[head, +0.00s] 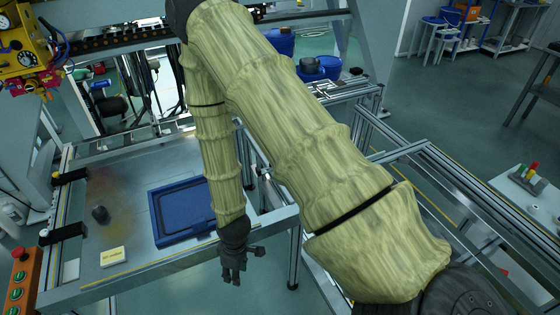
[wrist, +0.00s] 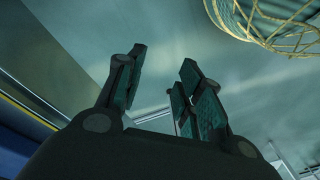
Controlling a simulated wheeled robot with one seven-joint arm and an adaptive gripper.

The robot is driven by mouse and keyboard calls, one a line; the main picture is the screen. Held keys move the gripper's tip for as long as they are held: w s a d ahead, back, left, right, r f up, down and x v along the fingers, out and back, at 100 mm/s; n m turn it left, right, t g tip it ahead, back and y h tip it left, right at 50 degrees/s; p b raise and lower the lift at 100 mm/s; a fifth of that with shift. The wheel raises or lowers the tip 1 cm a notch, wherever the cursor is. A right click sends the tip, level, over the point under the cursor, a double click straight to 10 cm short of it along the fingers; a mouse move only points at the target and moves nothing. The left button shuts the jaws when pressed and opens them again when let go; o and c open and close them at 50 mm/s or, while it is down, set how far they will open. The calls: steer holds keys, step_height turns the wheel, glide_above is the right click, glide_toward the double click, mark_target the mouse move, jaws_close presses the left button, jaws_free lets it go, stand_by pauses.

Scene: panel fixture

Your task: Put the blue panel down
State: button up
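The blue panel (head: 180,212) is a flat rectangle with a raised rim. It lies on the grey fixture table (head: 135,180) near its front edge, and my forearm covers part of its right side. My gripper (head: 232,276) hangs pointing down just in front of the table edge, to the right of the panel and apart from it. In the wrist view the fingers of my gripper (wrist: 158,80) stand apart with nothing between them. A blue patch at the lower left of that view may be the panel; I cannot tell.
Black clamps (head: 68,232) line the table's left side. A red-buttoned control box (head: 20,280) stands at far left. Metal rails (head: 440,170) run on the right.

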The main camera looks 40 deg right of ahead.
steer(key=s+d+f+m, duration=0.1)
steer(key=s+f+m, duration=0.2)
steer(key=s, duration=0.6)
steer(key=s+d+f+m+h, duration=0.1)
steer(key=s+f+m, duration=0.2)
steer(key=s, duration=0.6)
steer(key=shift+s+f+m, duration=0.2)
steer(key=shift+s+m, duration=0.05)
steer(key=shift+m, duration=0.25)
